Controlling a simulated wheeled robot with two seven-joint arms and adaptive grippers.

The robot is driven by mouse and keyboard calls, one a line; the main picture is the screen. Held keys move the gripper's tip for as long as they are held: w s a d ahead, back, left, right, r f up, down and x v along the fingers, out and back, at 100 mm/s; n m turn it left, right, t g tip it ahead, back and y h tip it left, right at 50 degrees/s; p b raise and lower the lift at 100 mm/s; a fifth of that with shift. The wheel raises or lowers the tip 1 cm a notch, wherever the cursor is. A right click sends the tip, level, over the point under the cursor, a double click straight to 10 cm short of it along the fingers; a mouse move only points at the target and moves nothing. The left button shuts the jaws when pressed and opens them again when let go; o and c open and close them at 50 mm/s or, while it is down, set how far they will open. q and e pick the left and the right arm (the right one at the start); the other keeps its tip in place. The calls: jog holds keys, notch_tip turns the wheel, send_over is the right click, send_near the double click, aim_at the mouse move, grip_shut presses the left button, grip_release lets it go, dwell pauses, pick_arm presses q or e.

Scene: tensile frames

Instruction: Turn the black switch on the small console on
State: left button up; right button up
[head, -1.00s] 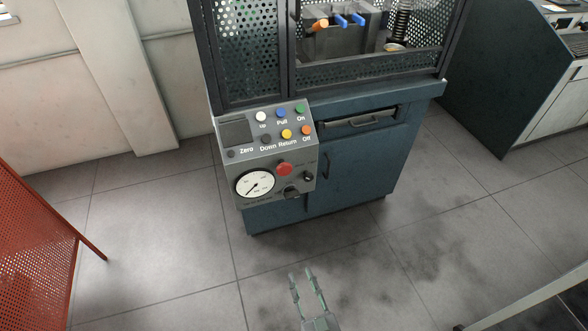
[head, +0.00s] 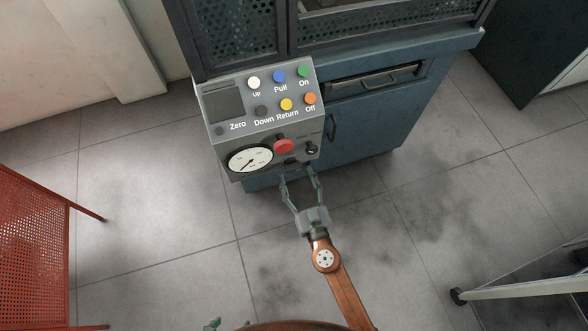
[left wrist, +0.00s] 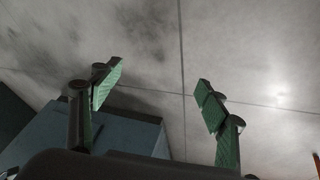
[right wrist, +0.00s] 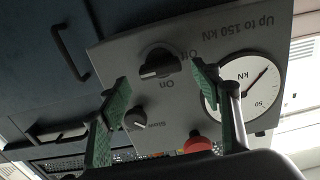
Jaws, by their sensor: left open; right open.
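The small grey console (head: 212,138) is fixed to the front of a blue cabinet. Its black switch (right wrist: 158,66) is a round knob with a raised bar, beside On and Off labels, seen upside down in the right wrist view. In the head view the switch (head: 291,163) is low on the console front, partly hidden. My right gripper (head: 298,177) is open and empty just in front of it; in the right wrist view the switch lies between the fingers (right wrist: 161,86), apparently apart from them. My left gripper (left wrist: 157,90) is open and empty over the floor, barely showing in the head view (head: 212,324).
A red mushroom button (head: 284,146), a round dial (head: 250,159) and a smaller black knob (head: 311,148) sit close to the switch. Coloured buttons are on the sloped top. A red perforated panel (head: 35,235) stands at the left; the floor between is clear.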

aim_at(292, 166)
pick_arm(q)
jog(key=o, duration=0.3)
jog(key=shift+w, duration=0.2)
pick_arm(e)
jog(key=shift+x, duration=1.05)
pick_arm(q)
jog(key=shift+o, duration=0.9)
pick_arm(e)
jog(key=shift+w, duration=0.2)
pick_arm(q)
jog(key=o, duration=0.3)
jog(key=shift+f, duration=0.1)
pick_arm(e)
jog(key=shift+c, duration=1.2)
jog(key=c, duration=0.9)
